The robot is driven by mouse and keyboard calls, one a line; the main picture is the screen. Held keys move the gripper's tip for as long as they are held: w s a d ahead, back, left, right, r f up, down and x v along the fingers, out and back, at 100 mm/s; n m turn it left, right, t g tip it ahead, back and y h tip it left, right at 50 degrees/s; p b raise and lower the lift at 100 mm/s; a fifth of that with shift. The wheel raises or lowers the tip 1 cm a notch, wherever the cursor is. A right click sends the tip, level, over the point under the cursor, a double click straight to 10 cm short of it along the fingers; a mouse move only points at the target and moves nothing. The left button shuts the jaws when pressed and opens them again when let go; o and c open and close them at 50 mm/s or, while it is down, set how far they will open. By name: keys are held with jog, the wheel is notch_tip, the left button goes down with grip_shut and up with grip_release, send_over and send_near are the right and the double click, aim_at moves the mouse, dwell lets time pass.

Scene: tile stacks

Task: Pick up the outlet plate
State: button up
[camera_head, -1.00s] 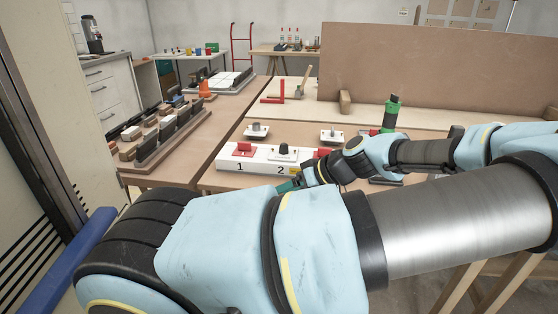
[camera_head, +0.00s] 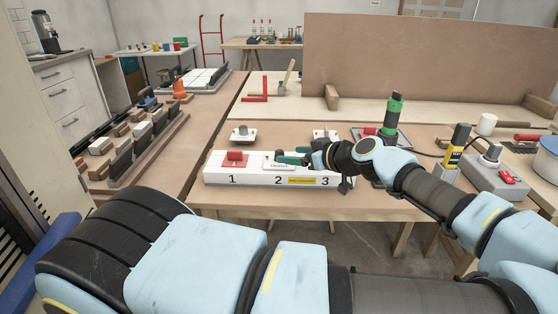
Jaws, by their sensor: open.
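My gripper (camera_head: 292,156) is open, with dark green fingers at this plate's right side and top. I cannot tell whether they touch it. My wrist hides the place above 3.
Two white pieces with knobs stand behind the block, at left (camera_head: 243,135) and right (camera_head: 325,135). A green-and-black cylinder (camera_head: 394,115) stands right of my wrist. A grey box (camera_head: 493,176) and yellow-black tool (camera_head: 455,145) lie right. A brown panel (camera_head: 420,70) stands behind.

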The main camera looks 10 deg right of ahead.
aim_at(283, 154)
jog(key=p+x, duration=0.1)
jog(key=x, duration=0.3)
jog(key=shift+s+p, duration=0.15)
jog(key=shift+p, duration=0.15)
jog(key=shift+w+a+f, duration=0.25)
jog(key=shift+w, duration=0.05)
grip_shut()
